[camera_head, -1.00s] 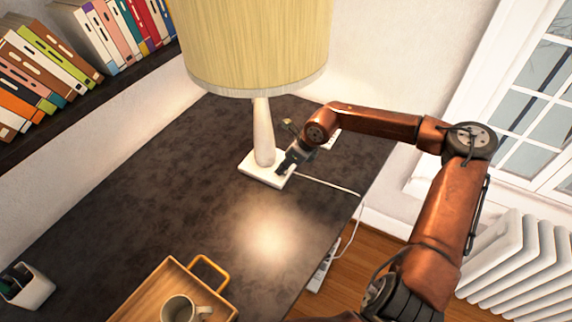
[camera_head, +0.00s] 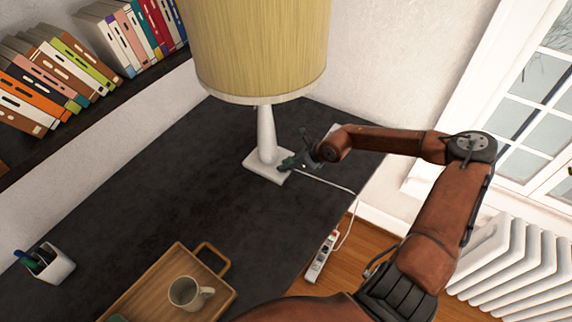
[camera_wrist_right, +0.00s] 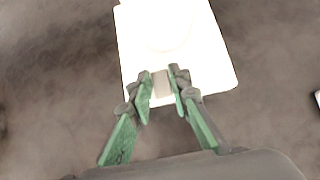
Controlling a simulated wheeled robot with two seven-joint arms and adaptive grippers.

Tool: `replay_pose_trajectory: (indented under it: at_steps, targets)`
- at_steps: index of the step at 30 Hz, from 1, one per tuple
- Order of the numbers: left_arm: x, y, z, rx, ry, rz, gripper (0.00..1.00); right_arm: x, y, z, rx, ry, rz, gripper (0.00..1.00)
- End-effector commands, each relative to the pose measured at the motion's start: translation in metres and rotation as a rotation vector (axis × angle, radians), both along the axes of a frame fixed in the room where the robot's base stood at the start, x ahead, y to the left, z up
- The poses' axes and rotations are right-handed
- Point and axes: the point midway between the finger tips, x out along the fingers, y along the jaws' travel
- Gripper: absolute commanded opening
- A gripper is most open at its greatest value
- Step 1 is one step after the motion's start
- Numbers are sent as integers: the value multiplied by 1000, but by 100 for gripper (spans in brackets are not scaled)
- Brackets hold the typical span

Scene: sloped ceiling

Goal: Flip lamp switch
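The lamp has a yellow shade (camera_head: 262,50), a white stem (camera_head: 266,132) and a square white base (camera_head: 256,165), upright on the dark desk. No glow shows on the shade or desk in the head view. My right gripper (camera_head: 291,162) is at the right front corner of the base. In the right wrist view the base (camera_wrist_right: 205,60) lies ahead, with the small grey switch (camera_wrist_right: 161,85) at its near edge. My right gripper (camera_wrist_right: 160,78) has its two fingertips apart, one on either side of the switch; contact is unclear. My left gripper is out of view.
A wooden tray (camera_head: 150,292) with a mug (camera_head: 187,293) sits at the desk's front. A pen cup (camera_head: 52,266) is at the left, and books (camera_head: 60,75) stand on the shelf. A white cord runs off the right edge to a power strip (camera_head: 321,258).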

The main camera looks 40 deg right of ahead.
Motion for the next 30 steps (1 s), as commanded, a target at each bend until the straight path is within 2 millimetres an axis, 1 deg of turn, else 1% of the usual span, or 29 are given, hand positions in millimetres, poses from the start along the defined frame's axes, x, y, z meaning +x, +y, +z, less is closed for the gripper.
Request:
replay_pose_trajectory:
  at_steps: [1,6,14,17,20,27,30]
  targets:
    - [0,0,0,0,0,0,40,0,0,0,0,0,0,23]
    - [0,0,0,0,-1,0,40,0,0,0,0,1,1,33]
    - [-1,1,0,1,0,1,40,0,1,1,0,1,1,33]
    - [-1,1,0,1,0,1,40,0,0,7,-1,1,1,33]
    - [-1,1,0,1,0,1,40,0,0,20,-3,1,2,33]
    - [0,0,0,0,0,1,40,-1,-1,69,-6,3,1,33]
    - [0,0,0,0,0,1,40,-1,0,81,-3,7,1,33]
